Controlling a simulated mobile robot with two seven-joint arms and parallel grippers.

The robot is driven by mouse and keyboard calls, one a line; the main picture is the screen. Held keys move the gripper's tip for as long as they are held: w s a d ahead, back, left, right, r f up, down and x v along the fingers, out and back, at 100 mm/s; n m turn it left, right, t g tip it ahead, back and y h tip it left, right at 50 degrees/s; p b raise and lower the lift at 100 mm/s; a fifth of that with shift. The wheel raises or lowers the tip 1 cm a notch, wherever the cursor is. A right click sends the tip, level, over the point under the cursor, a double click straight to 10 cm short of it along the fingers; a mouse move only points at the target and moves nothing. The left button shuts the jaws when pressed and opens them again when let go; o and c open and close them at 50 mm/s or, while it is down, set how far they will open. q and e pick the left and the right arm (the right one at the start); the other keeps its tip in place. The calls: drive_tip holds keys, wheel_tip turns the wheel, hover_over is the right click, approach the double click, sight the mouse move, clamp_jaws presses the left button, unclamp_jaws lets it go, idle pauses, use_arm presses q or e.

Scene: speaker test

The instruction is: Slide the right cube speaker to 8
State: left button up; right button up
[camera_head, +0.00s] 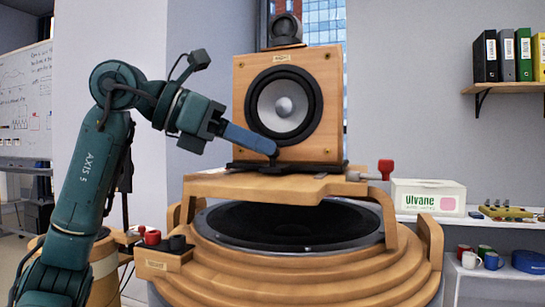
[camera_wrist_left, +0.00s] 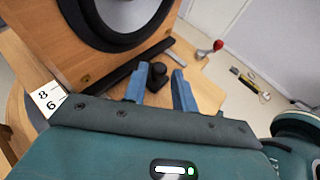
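A wooden cube speaker (camera_head: 329,100) with a round grey cone stands on a raised wooden platform (camera_head: 220,187) in the head view. Its wooden front and dark cone ring also show in the left wrist view (camera_wrist_left: 60,55). A black knob (camera_wrist_left: 157,72) sits at the dark strip along the speaker's lower front. My left gripper (camera_head: 268,147) has blue fingers and reaches in from the left, in front of the speaker. In the wrist view its fingers (camera_wrist_left: 160,82) are apart, with the knob between them. A white scale card (camera_wrist_left: 47,98) shows 8 and 6. My right gripper is out of view.
A large round black speaker (camera_head: 290,222) lies in a stepped wooden base under the platform. A red-knobbed lever (camera_head: 385,168) sticks out at right. A box of knobs (camera_head: 163,252) is at front left. A white box (camera_head: 428,197) stands on the shelf behind.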

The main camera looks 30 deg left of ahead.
use_arm(q)
drive_tip(key=shift+x, duration=1.7)
clamp_jaws()
